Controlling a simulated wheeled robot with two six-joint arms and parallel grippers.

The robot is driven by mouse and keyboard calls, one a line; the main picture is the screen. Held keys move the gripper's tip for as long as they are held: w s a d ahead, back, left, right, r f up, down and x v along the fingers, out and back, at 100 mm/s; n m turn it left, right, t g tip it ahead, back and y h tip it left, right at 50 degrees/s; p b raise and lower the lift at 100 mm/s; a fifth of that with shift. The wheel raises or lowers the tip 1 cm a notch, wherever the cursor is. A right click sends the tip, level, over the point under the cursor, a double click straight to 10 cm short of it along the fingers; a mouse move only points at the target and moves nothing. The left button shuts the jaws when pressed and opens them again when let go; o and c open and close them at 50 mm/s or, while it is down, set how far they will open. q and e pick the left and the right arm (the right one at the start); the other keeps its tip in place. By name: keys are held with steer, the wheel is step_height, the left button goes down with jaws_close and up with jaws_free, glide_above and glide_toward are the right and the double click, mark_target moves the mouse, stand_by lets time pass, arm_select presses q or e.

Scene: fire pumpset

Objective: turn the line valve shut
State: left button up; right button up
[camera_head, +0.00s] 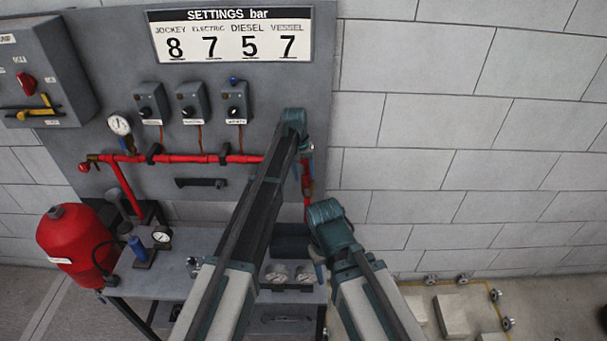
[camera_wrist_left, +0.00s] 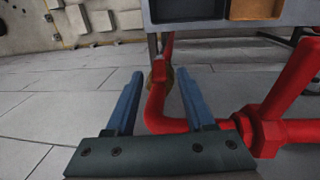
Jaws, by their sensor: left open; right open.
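My left gripper (camera_head: 306,170) is at the right end of the red pipe run on the panel, its jaws mostly hidden behind my wrist. In the left wrist view its two blue fingers (camera_wrist_left: 162,90) are open, with a red pipe (camera_wrist_left: 156,108) showing between them. A narrow red piece (camera_wrist_left: 168,46) with a dull brass part (camera_wrist_left: 165,74) stands at the pipe's far end; it may be the line valve's lever, but I cannot tell. Whether the fingers touch anything is unclear. My right gripper (camera_head: 319,268) is lower, in front of the bench's right end, its fingers largely hidden.
The grey panel carries a red horizontal pipe (camera_head: 205,159), a gauge (camera_head: 120,124) and several switch boxes. A red tank (camera_head: 75,245) stands left of the bench (camera_head: 180,290). A red union nut (camera_wrist_left: 262,130) sits right of the left fingers. The wall at right is clear.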

step_height(320, 180, up, 10)
steer(key=p, duration=0.9)
steer(key=shift+r, duration=0.15)
